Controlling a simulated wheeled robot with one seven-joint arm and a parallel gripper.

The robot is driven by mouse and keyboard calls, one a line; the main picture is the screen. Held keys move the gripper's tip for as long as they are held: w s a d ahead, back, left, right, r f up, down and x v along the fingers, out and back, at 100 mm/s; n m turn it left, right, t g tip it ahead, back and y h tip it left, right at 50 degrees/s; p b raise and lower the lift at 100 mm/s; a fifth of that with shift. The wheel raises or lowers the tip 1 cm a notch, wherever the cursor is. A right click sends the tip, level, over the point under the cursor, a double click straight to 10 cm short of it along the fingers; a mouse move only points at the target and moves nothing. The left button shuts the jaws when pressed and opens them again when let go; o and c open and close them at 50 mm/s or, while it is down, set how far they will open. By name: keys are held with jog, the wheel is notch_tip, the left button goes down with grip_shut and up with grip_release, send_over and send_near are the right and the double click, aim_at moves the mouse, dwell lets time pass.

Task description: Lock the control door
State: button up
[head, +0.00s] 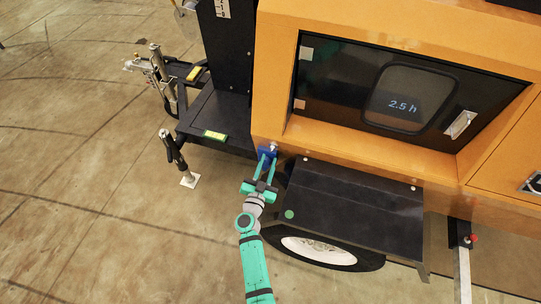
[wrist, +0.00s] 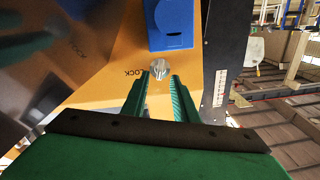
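The control door (head: 340,85) is a dark panel with a window reading "2.5 h" and appears shut in the orange housing (head: 275,75). A small silver knob (head: 274,147) is on the housing below the door's left end, by a blue part (head: 267,154). In the wrist view, the knob (wrist: 158,71) is just beyond my fingertips, in line with the gap, beside upside-down "LOCK" lettering (wrist: 133,73). The blue part (wrist: 172,25) is above it there. My gripper (head: 266,163) is open, with its fingers (wrist: 160,80) apart; contact with the knob cannot be told.
A silver latch (head: 460,124) is at the door's right end. A black fender (head: 355,205) over a wheel (head: 318,251) juts out right of my arm. A black platform (head: 215,120) and a jack leg (head: 175,155) are to the left. The floor at lower left is clear.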

aim_at(271, 151)
jog(key=shift+x, duration=1.9)
jog(key=shift+c, duration=0.4)
grip_shut()
